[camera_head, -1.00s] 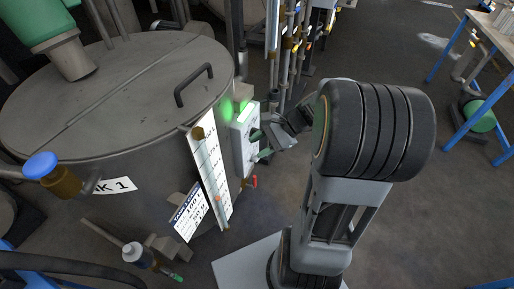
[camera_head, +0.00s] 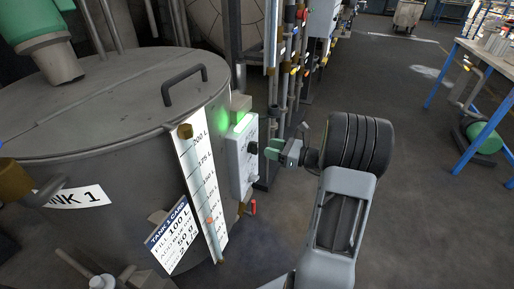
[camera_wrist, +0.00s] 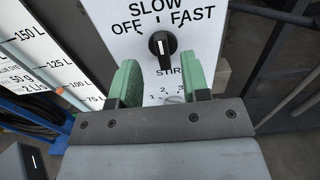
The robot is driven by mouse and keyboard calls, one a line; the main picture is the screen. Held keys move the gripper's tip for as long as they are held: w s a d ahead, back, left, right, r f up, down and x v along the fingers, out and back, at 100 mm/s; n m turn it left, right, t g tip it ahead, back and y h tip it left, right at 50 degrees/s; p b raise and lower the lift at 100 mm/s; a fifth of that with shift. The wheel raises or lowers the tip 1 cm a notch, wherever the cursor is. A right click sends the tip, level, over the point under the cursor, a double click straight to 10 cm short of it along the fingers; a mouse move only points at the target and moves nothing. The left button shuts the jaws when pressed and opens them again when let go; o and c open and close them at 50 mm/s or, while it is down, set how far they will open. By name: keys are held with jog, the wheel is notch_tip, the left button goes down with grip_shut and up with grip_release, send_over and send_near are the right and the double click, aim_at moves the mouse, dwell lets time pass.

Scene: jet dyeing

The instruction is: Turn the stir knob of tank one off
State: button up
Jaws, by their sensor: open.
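Tank one (camera_head: 80,130) stands at the left of the head view, labelled TANK 1. Its white control box (camera_head: 241,165) is mounted on the right side, with a green lamp (camera_head: 243,122) lit on top. In the wrist view the black stir knob (camera_wrist: 163,43) is upright, its white mark pointing roughly up toward SLOW, with OFF at left and FAST at right. My gripper (camera_wrist: 160,82) has green fingers, open and empty, just below the knob and apart from it. In the head view my gripper (camera_head: 272,149) faces the box from the right.
A numbered dial (camera_wrist: 172,98) below the stir knob is partly hidden by my gripper. A white level scale (camera_head: 202,185) and a tank card (camera_head: 172,240) hang left of the box. Vertical pipes (camera_head: 290,90) stand behind it. Floor to the right is open, up to a blue-legged table (camera_head: 480,60).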

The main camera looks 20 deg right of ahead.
aim_at(257, 145)
jog(key=shift+b+x, duration=0.45)
jog(key=shift+x, duration=2.4)
grip_shut()
